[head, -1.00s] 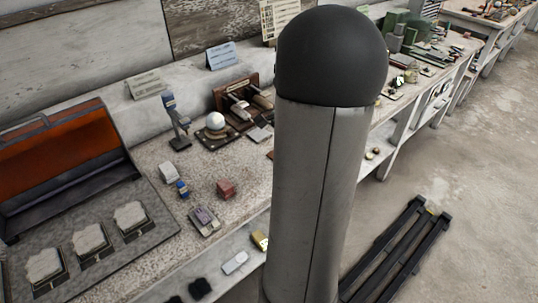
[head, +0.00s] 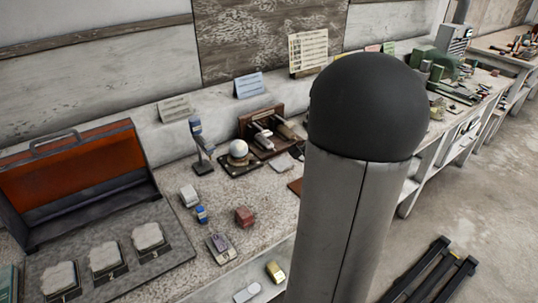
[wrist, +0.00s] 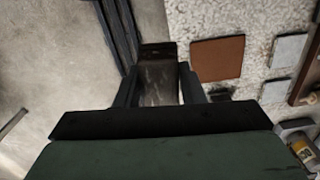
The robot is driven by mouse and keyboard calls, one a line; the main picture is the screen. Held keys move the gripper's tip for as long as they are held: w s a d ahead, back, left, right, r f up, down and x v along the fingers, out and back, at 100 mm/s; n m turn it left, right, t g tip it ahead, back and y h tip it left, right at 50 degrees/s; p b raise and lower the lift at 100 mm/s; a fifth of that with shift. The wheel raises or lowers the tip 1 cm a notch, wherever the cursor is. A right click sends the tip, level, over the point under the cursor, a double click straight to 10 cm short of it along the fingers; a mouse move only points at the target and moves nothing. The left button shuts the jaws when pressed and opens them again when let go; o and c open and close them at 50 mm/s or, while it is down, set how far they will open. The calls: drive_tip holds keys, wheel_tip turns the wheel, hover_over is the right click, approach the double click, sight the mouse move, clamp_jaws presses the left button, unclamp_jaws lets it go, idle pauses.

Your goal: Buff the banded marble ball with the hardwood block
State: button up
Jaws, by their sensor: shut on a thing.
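In the wrist view my gripper (wrist: 159,88) is shut on a dark brown block (wrist: 158,72), which looks like the hardwood block. The block sticks out past the fingertips, over the bench's front edge. In the head view my gripper and the block do not show. A pale ball (head: 238,149) sits on a dark square stand (head: 240,165) on the bench, left of centre. It may be the marble ball, but I cannot make out bands at this size. The ball does not show in the wrist view, and the block is apart from it.
A lamp-like upright device (head: 201,147) stands just left of the ball, and a wooden rack (head: 262,135) just right. A red-brown block (head: 244,217) lies in front. A rust-coloured square (wrist: 217,59) lies near the gripper. My own body hides part of the bench.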

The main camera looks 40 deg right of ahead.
idle(0.5)
drive_tip(key=w+f+t+b, duration=0.1)
drive_tip(key=w+t+b, duration=0.25)
drive_tip(key=w, duration=0.95)
drive_tip(key=t+b, duration=0.3)
drive_tip(key=t, duration=0.2)
approach(241, 146)
drive_tip(key=shift+g+h, duration=0.25)
drive_tip(key=shift+h, duration=0.05)
drive_tip(key=shift+a+x, duration=0.15)
drive_tip(key=shift+x, duration=1.3)
drive_tip(key=shift+a+x, duration=0.2)
drive_tip(key=shift+x, duration=1.2)
drive_tip(key=shift+w+d+f+b, duration=0.1)
drive_tip(key=shift+w+f+b, duration=0.1)
drive_tip(key=shift+w+b, duration=0.2)
